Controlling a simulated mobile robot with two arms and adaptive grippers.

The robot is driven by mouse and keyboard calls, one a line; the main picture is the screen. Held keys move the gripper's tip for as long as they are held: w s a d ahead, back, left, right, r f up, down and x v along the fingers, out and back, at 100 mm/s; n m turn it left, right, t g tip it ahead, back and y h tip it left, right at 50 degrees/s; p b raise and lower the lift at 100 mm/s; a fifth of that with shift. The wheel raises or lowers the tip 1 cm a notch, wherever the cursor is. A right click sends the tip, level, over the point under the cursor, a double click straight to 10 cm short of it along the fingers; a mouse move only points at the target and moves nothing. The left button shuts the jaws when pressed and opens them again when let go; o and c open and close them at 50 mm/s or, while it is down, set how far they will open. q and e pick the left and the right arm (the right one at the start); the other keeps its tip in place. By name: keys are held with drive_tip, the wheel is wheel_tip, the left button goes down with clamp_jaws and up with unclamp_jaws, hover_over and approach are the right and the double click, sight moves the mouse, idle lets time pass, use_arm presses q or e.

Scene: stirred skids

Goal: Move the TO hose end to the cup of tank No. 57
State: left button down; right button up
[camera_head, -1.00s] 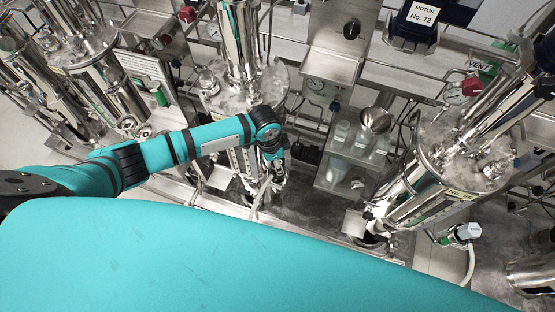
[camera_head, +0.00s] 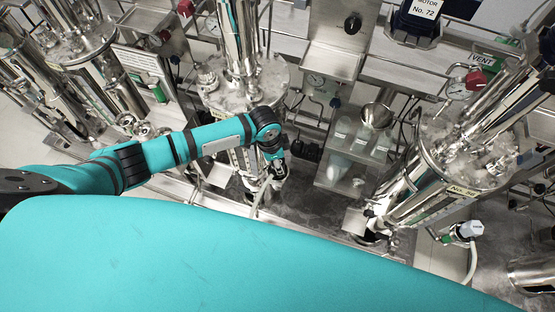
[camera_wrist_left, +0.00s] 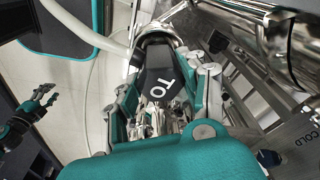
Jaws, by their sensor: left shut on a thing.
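The TO hose end (camera_wrist_left: 158,78), a black block with white "TO" lettering, is between the fingers of my left gripper (camera_wrist_left: 160,110) in the left wrist view. A pale hose runs beside it. In the head view my left gripper (camera_head: 274,160) is low in front of the middle tank (camera_head: 272,80) and hides most of the hose end. I cannot make out a No. 57 label or its cup. The right tank (camera_head: 440,200) has a yellow plate with a number too small to read surely. My right gripper (camera_wrist_left: 38,105) shows at the left of the left wrist view, away from the hose end.
A steel shelf unit (camera_head: 328,180) with bottles and a metal bowl (camera_head: 376,114) stands between the middle and right tanks. Pipes and gauges line the back. My teal body fills the front.

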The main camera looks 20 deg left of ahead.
use_arm(q)
drive_tip(key=shift+f, duration=0.35)
drive_tip(key=c, duration=0.6)
unclamp_jaws()
drive_tip(key=shift+r, duration=0.1)
drive_tip(key=shift+c, duration=0.2)
wheel_tip(320, 180, up, 25)
drive_tip(key=s+a+p, duration=0.1)
drive_tip(key=a+p, duration=0.1)
drive_tip(key=p, duration=0.9)
drive_tip(key=shift+s+a+p, duration=0.3)
drive_tip(key=shift+s+a, duration=0.05)
drive_tip(key=shift+a, duration=0.05)
